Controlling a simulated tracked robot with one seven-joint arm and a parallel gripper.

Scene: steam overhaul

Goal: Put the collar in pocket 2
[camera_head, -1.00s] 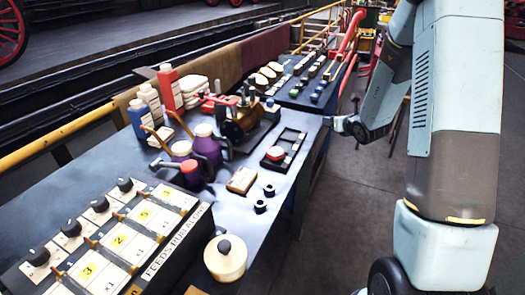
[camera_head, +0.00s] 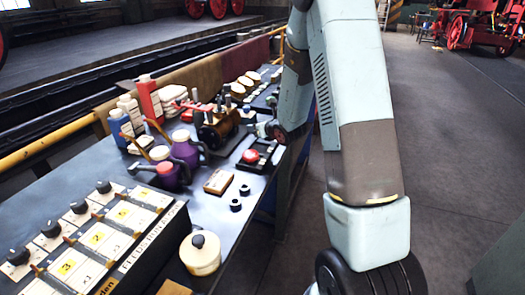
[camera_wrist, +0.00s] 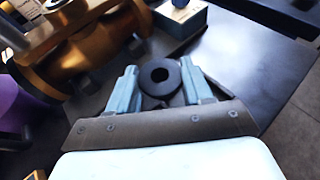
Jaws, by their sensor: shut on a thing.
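The collar (camera_wrist: 160,77) is a dark ring with a round hole, seen from above in the wrist view. My gripper (camera_wrist: 162,86) is shut on it, with a pale blue finger at each side. In the head view my gripper (camera_head: 268,130) is at the bench's right side, close to the black tray (camera_head: 268,160) that has a red round part in it; the held collar cannot be made out there.
A bronze valve body (camera_wrist: 75,45) is close at the left in the wrist view. A blue block with a pale top (camera_wrist: 180,12) lies beyond. Two small black rings (camera_head: 244,190) sit on the bench by a wooden block (camera_head: 219,182). A cream pot (camera_head: 200,254) stands nearer.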

